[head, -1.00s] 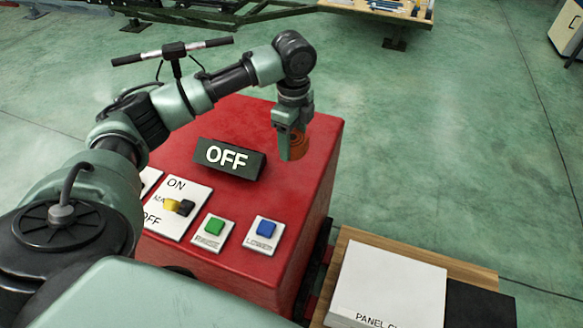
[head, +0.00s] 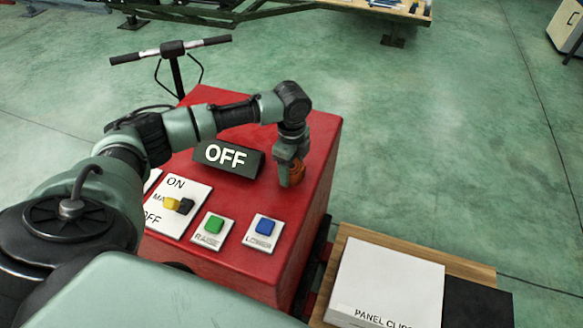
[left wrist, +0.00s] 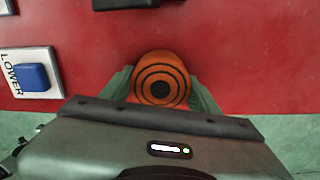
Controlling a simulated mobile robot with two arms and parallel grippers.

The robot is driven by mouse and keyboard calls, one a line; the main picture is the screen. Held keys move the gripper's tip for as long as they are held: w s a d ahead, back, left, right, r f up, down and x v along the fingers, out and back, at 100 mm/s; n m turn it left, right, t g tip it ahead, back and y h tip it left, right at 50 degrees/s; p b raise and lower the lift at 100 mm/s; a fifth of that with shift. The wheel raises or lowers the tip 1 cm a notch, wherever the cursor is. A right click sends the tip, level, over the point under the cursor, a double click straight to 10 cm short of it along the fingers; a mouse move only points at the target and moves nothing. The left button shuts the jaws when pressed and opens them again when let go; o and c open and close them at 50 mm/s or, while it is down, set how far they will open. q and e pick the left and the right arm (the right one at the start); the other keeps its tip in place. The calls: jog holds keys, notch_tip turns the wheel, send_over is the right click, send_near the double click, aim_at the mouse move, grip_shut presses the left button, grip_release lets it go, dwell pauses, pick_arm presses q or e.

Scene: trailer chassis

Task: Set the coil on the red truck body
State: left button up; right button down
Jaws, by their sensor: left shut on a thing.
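The coil (head: 297,174) is orange with dark rings on its end, clear in the left wrist view (left wrist: 160,80). My left gripper (head: 291,182) is shut on it, one finger on each side. The gripper points down over the right part of the red truck body (head: 318,165), right of the OFF sign. The coil is at or just above the red top; I cannot tell whether it touches. In the left wrist view the red surface (left wrist: 230,60) lies behind the coil. My right gripper is not in view.
On the red top are a dark OFF sign (head: 228,158), an ON/OFF switch panel (head: 177,206), a green RAISE button (head: 214,224) and a blue LOWER button (head: 264,227). A white panel-clips box (head: 388,280) stands at the lower right.

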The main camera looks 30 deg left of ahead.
aim_at(292, 166)
pick_arm(q)
jog(key=o, duration=1.6)
jog(key=shift+f, duration=0.1)
notch_tip(292, 166, up, 12)
jog(key=shift+r+b, duration=0.15)
jog(key=shift+b, duration=0.45)
